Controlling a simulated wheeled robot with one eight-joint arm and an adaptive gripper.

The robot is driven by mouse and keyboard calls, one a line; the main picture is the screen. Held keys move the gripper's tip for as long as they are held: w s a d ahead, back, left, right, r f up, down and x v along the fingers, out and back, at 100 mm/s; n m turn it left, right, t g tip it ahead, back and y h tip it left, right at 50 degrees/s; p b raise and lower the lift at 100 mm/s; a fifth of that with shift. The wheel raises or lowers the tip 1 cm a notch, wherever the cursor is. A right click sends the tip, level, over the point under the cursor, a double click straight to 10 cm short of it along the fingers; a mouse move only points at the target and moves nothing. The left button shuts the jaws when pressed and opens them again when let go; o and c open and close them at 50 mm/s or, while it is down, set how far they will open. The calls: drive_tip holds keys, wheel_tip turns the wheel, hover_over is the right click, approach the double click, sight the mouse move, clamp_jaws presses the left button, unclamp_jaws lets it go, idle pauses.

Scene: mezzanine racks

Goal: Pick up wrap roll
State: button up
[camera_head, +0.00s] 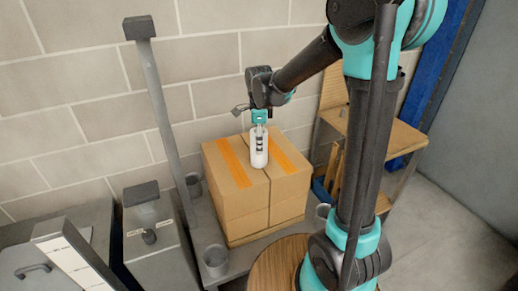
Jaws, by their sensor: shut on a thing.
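A white wrap roll (258,158) with dark markings stands upright at the top of a stack of cardboard boxes (240,208) with orange tape stripes. I cannot tell whether its bottom touches the box top or hangs just above it. My gripper (259,128) points down from above and is shut on the upper end of the roll. The fingertips are small in this view and partly merge with the roll's top.
The boxes stand on a grey cart with a tall grey post (162,110) and cup-like holders (215,260). A grey cabinet (155,240) is at left. A wooden shelf unit (400,138) stands at right, with a block wall behind. Grey floor is clear at far right.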

drive_tip(key=shift+r, duration=0.1)
drive_tip(key=shift+c, duration=0.4)
wheel_tip(320, 180, up, 20)
idle(0.3)
drive_tip(key=o, duration=0.9)
drive_tip(key=c, duration=0.6)
drive_tip(key=shift+o, duration=0.2)
